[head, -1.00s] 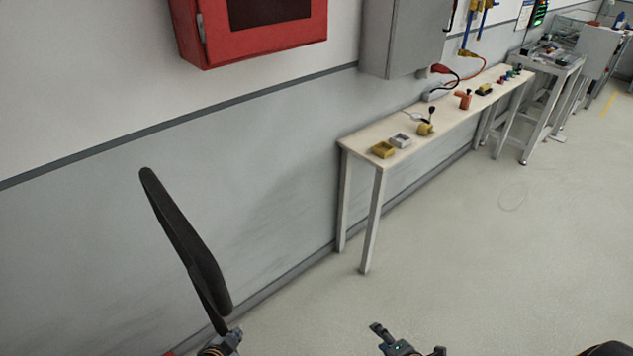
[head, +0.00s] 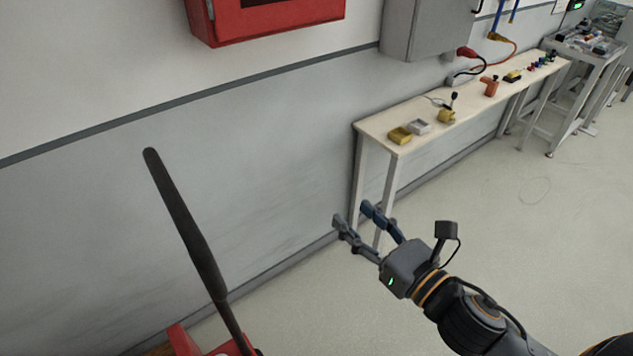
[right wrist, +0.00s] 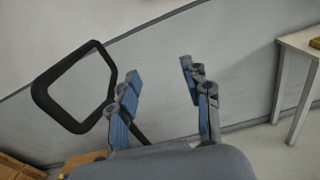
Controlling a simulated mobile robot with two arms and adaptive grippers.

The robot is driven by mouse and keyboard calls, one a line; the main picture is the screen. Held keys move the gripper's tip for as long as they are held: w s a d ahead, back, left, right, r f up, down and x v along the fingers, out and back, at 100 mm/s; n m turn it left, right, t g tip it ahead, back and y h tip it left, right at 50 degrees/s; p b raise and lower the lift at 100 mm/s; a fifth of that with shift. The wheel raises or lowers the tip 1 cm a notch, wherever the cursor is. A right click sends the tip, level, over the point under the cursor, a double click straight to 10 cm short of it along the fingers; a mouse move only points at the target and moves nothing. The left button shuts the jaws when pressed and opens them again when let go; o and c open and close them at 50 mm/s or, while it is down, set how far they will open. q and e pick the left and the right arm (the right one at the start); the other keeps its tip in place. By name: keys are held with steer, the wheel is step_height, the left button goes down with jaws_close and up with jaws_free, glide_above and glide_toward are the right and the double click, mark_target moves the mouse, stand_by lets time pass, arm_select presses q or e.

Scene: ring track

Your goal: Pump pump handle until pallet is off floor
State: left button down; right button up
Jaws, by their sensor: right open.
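The black pump handle (head: 190,225) leans up and to the left in the head view, seen nearly edge-on. In the right wrist view it is a black loop (right wrist: 40,95) left of my fingers, its shaft passing behind the left finger. My right gripper (head: 353,212) is open and empty, in the air to the right of the handle and apart from it; its fingers also show in the right wrist view (right wrist: 158,72). Red pump parts (head: 184,340) show at the bottom edge. Brown wooden pieces (right wrist: 20,168) show low left, perhaps the pallet; floor contact is hidden. My left gripper is out of view.
A narrow bench (head: 400,138) with small items stands along the wall at right. A red wall cabinet (head: 215,35) and a grey box (head: 420,30) hang above. The floor (head: 470,210) in front of the bench is clear.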

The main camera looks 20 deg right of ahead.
steer(key=p+x, duration=0.1)
steer(key=x, duration=1.1)
jaws_close()
